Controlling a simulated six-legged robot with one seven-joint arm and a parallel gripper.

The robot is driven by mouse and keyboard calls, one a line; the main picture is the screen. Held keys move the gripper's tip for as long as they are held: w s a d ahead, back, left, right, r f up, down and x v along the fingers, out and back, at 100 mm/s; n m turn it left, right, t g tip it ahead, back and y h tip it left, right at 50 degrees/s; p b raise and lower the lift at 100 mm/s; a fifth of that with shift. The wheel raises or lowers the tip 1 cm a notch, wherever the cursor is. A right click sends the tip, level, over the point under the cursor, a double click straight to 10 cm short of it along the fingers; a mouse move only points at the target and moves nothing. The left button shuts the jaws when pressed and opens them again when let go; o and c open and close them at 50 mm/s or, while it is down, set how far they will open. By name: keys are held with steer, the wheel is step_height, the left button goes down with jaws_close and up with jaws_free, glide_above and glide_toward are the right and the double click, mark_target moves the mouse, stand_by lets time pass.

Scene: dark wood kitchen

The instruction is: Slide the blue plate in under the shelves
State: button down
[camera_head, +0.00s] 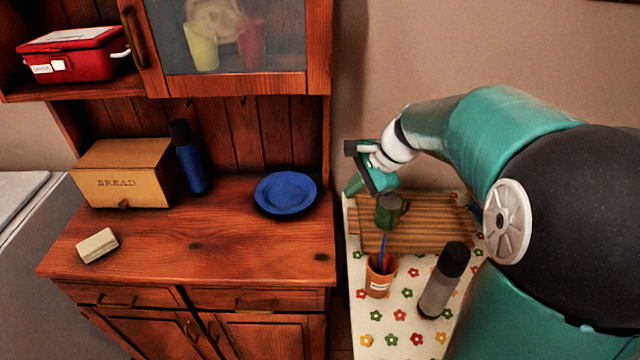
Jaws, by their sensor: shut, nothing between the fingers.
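The blue plate (287,191) lies flat on the wooden counter (210,235) of the hutch, toward its back right. The hutch's upper shelves (80,89) and glass-doored cabinet (240,82) rise above and behind the counter. In this view the plate shows whole, below the cabinet's lower edge; I cannot tell exactly how far under it the plate lies. My gripper (358,185) is shut and empty, right of the hutch and of the plate, apart from the plate. It is above the far end of the side table, and its fingertips are partly hard to make out.
A bread box (125,174), a blue bottle (188,160) and a pale block (97,245) stand on the counter left of the plate. The side table holds a slatted board (425,235), a green mug (389,211), an orange cup (379,277) and a grey flask (442,285). The counter's front middle is clear.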

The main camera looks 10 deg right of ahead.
steer(key=w+d+f+m+t+y, duration=0.1)
steer(key=w+d+f+m+y, duration=0.2)
steer(key=w+d+f+m, duration=0.55)
glide_toward(300, 200)
steer(key=shift+m, duration=0.25)
steer(key=s+d+f, duration=0.1)
steer(key=f, duration=0.1)
steer(key=s+d+f, duration=0.1)
steer(key=d, duration=0.1)
steer(key=shift+s+d+f, duration=0.2)
steer(key=shift+d+f, duration=0.05)
steer(key=shift+f, duration=0.1)
steer(key=shift+w+a+r, duration=0.1)
steer(key=shift+w+a, duration=0.15)
steer(key=shift+a, duration=0.25)
steer(key=shift+w+a, duration=0.3)
steer(key=shift+a, duration=0.25)
steer(key=shift+w+a, duration=0.35)
steer(key=shift+a, duration=0.1)
steer(key=w+a, duration=0.1)
steer(key=a, duration=0.1)
steer(key=w+a, duration=0.1)
steer(key=a, duration=0.1)
steer(key=shift+w, duration=0.1)
steer(key=shift+d, duration=0.2)
